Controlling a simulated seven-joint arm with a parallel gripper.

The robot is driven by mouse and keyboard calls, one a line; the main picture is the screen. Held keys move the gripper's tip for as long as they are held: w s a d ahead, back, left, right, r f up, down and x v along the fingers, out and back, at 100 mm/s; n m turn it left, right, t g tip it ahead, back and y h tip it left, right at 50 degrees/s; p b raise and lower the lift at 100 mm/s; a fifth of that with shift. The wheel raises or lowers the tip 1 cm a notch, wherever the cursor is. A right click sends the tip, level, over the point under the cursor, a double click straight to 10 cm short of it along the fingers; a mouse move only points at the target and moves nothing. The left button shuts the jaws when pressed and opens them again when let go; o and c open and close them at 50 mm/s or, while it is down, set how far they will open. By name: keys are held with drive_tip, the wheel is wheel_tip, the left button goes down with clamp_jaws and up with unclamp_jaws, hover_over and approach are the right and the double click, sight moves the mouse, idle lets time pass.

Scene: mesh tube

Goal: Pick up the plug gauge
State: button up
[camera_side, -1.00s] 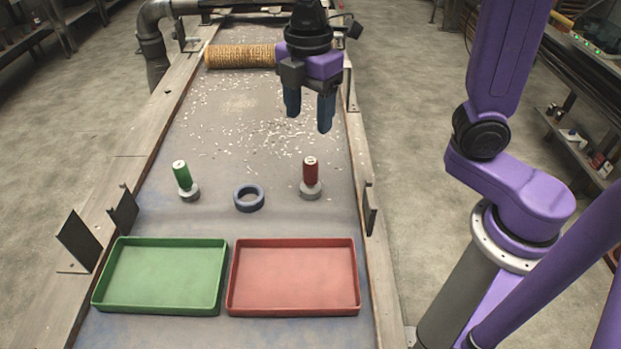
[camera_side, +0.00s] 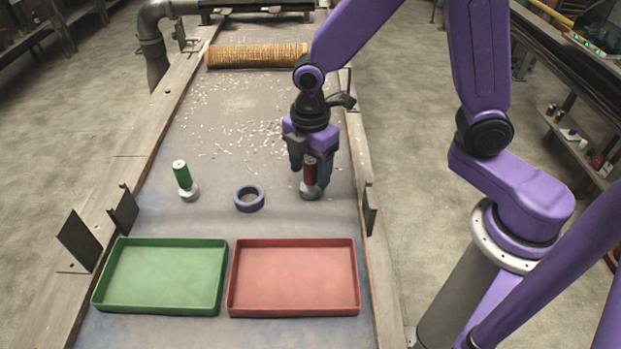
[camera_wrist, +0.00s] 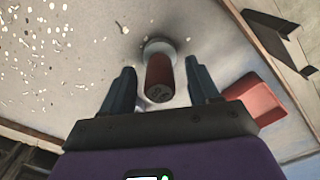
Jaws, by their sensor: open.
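The red-handled plug gauge (camera_side: 310,172) is on the right and also shows in the wrist view (camera_wrist: 159,76). My gripper (camera_side: 309,170) is open at the red gauge. In the wrist view, the red handle lies between the two fingers of my gripper (camera_wrist: 162,88), with a gap on each side. A blue-grey ring (camera_side: 249,198) lies between the gauges.
A green tray (camera_side: 160,312) and a red tray (camera_side: 293,311) sit at the near end. A ribbed tan roll (camera_side: 250,56) lies at the far end. Pale chips are scattered on the table behind the gauges. Dark upright plates (camera_side: 78,240) stand along the edges.

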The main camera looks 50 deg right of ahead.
drive_tip(key=shift+f, duration=0.75)
clamp_jaws()
